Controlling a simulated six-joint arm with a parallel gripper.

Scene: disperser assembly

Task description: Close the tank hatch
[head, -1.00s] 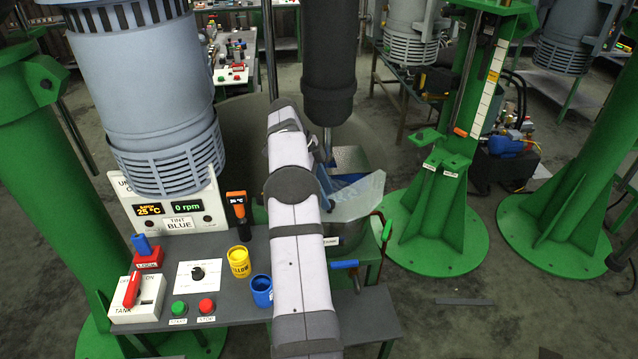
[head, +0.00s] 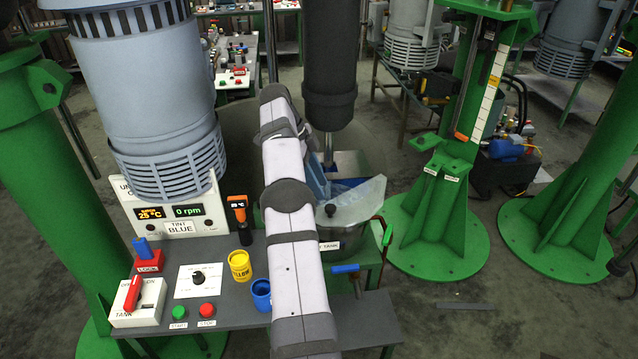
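The tank (head: 374,232), a round grey vessel labelled TANK, stands behind and right of my arm, partly hidden by it. Its hatch, a pale half-clear panel (head: 362,194), lies low over the right part of the tank top. A dark round knob (head: 330,210) shows at its near left, beside my arm. I cannot tell whether the panel is fully seated. A light blue piece shows between my arm and the panel; I cannot tell whether it belongs to my gripper. My arm hides most of my gripper, and its fingers cannot be made out.
A dark mixer shaft (head: 329,60) hangs over the tank behind my arm. A blue-handled valve (head: 346,268) projects at the tank's front. The control bench (head: 225,262) at left holds yellow (head: 240,266) and blue (head: 261,294) cups. A green stand (head: 440,215) is at right.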

